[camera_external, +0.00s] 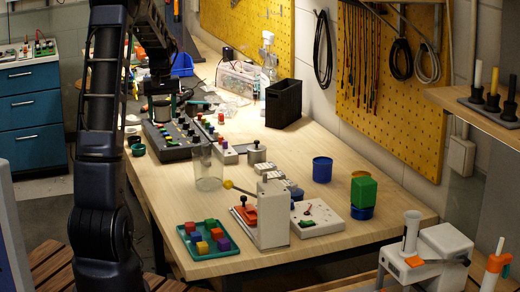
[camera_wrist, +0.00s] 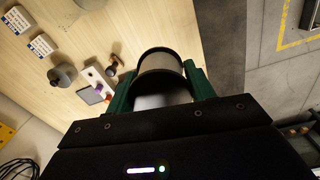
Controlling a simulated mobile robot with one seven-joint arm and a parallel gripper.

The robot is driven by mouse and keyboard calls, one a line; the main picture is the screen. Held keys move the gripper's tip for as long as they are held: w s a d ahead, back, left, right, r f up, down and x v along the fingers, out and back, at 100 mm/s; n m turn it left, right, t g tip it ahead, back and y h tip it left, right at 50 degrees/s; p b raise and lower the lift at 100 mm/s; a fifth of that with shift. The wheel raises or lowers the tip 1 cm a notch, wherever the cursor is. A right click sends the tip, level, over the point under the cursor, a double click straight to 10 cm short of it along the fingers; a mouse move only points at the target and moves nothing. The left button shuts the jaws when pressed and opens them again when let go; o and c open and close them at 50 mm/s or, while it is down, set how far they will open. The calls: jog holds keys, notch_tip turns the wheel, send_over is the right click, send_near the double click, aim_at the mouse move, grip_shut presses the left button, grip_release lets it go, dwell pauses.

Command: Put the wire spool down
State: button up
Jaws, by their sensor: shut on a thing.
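My gripper (camera_external: 161,98) hangs over the left side of the bench, near the far end of a dark control panel (camera_external: 165,148) in the external view. In the wrist view its two green fingers (camera_wrist: 160,82) are shut around the wire spool (camera_wrist: 160,62), a round drum with a dark rim and a greyish side. The spool shows small and grey below my gripper (camera_external: 161,110) in the external view. Its lower part is hidden by the gripper body in the wrist view. I cannot tell whether the spool touches anything below it.
The wooden bench top (camera_external: 320,145) has bare room in the middle. A green tray (camera_external: 208,250) of coloured blocks lies at the front. The bench edge is close to the spool.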

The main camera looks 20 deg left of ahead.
aim_at(166, 173)
notch_tip(166, 173, down, 17)
jog(key=shift+f, duration=0.15)
dwell(0.5)
jog(key=shift+f, duration=0.1)
jog(key=o, duration=1)
notch_tip(166, 173, up, 11)
jog(key=s+d+r+m+t, duration=0.1)
jog(key=s+d+r, duration=0.3)
jog(key=r, duration=0.1)
jog(key=s+d+r+m, duration=0.1)
jog(key=s+d+r, duration=0.2)
jog(key=r, duration=0.3)
jog(key=s+d+r+m+t, duration=0.15)
jog(key=s+d+r, duration=0.3)
jog(key=s, duration=0.45)
jog(key=s+d+r+m+t, duration=0.15)
jog(key=s+d+r, duration=0.35)
jog(key=s, duration=0.5)
jog(key=s+d+f, duration=0.1)
jog(key=s, duration=0.3)
jog(key=s+d+f+m, duration=0.1)
jog(key=s+d, duration=0.1)
jog(key=s, duration=0.2)
jog(key=s+d+m, duration=0.1)
jog(key=s, duration=0.3)
jog(key=shift+d+f+t, duration=0.3)
jog(key=shift+f, duration=0.1)
